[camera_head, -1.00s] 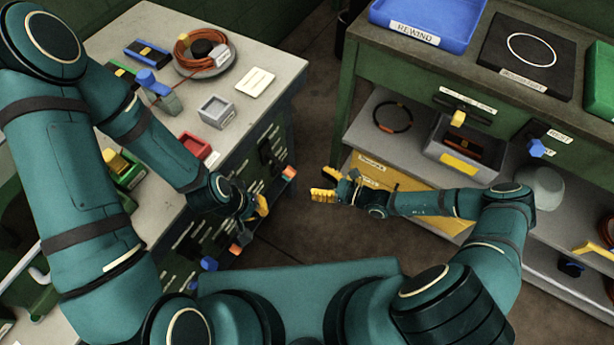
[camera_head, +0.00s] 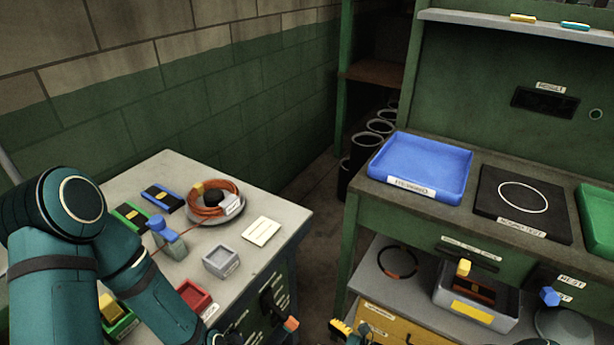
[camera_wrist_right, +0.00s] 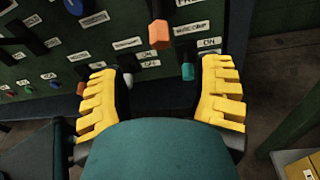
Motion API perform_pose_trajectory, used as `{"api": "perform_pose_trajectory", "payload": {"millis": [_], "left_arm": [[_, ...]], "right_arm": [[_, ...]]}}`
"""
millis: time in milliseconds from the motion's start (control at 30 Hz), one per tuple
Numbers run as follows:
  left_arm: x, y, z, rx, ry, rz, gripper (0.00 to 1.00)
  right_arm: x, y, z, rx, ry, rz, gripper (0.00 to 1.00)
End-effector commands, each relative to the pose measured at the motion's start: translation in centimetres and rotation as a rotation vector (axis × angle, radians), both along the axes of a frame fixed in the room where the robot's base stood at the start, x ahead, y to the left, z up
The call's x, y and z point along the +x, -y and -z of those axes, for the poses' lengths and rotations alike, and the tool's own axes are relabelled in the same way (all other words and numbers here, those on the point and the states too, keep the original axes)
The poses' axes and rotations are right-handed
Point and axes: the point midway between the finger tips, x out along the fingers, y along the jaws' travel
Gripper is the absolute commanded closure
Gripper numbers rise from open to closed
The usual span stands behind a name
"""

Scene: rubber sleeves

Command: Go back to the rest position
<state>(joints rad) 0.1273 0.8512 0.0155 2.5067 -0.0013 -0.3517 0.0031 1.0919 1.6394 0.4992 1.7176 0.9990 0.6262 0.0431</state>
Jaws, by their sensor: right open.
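My right gripper shows in the right wrist view (camera_wrist_right: 160,95) with its two yellow ridged fingers wide apart and nothing between them. In the head view only the tip of a yellow finger of my right gripper (camera_head: 341,328) shows at the bottom edge. My left arm comes in at the lower left of the head view, over the near side of the grey bench (camera_head: 283,222). My left gripper is below the frame, so its fingers are hidden.
The bench holds an orange cable coil (camera_head: 214,198), a grey box (camera_head: 221,262) and a red box (camera_head: 193,296). At right a green workbench carries a blue tray (camera_head: 422,166) and a black mat (camera_head: 522,206). A floor gap separates the benches.

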Motion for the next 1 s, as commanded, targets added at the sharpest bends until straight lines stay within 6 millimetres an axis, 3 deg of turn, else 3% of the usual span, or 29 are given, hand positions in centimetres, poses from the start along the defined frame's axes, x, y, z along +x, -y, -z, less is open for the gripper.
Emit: {"api": "perform_pose_trajectory", "payload": {"millis": [167, 333, 400, 533, 733, 1000], "left_arm": [[0.0, 0.0, 0.0, 0.000, 0.000, 0.000, 1.00], [0.0, 0.0, 0.0, 0.000, 0.000, 0.000, 1.00], [0.0, 0.0, 0.0, 0.000, 0.000, 0.000, 1.00], [0.0, 0.0, 0.0, 0.000, 0.000, 0.000, 1.00], [0.0, 0.0, 0.0, 0.000, 0.000, 0.000, 1.00], [0.0, 0.0, 0.0, 0.000, 0.000, 0.000, 1.00]], "right_arm": [[-1.8, -1.7, -0.4, -0.088, 0.026, -0.131, 0.34], [-7.2, -4.0, -1.1, -0.376, 0.141, -0.498, 0.34], [-9.4, -3.9, -1.4, -0.518, 0.218, -0.659, 0.34], [-12.1, -2.3, -2.5, -0.774, 0.395, -0.914, 0.34], [-12.7, 0.6, -6.2, -1.116, 0.743, -1.190, 0.34], [-11.9, 1.2, -11.1, -1.340, 1.096, -1.311, 0.34]]}}
